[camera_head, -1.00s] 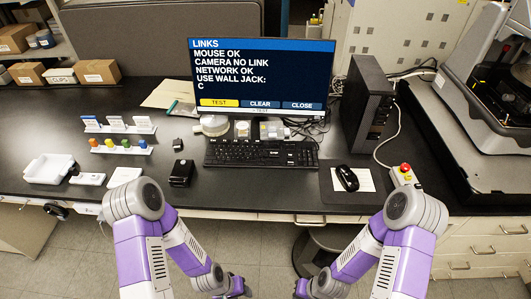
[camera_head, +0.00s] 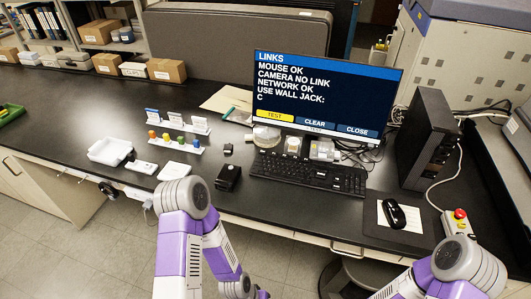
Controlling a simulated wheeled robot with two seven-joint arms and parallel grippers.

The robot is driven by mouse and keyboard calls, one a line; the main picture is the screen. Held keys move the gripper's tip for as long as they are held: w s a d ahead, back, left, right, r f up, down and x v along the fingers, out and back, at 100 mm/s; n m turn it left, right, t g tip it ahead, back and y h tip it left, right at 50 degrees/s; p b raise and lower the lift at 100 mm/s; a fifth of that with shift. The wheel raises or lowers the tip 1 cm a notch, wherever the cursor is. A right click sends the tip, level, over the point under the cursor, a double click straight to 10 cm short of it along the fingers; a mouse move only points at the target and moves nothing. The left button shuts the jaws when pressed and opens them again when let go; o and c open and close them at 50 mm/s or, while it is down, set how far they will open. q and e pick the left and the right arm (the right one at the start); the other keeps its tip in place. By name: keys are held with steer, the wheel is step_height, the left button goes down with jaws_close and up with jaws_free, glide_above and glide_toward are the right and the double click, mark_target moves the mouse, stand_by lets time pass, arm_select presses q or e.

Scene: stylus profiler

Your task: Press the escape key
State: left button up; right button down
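A black keyboard (camera_head: 308,174) lies on the dark bench in front of the monitor (camera_head: 323,98). Its far-left corner, where an escape key usually sits, shows, but single keys are too small to read. The monitor shows a LINKS page with TEST highlighted in yellow, plus CLEAR and CLOSE. My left arm comes down at the front edge of the bench. Only a small dark part of the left gripper (camera_head: 262,294) shows at the bottom edge, below bench level and well away from the keyboard. My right gripper is out of the picture; only part of its arm shows at lower right.
A black mouse (camera_head: 394,213) lies on a mat right of the keyboard, with a computer tower (camera_head: 428,140) behind. A red button box (camera_head: 459,220) stands farther right. A small black box (camera_head: 228,178) sits left of the keyboard. Small round containers (camera_head: 266,137) stand behind it.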

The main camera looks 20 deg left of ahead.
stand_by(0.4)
arm_select(q)
jaws_close()
stand_by(1.6)
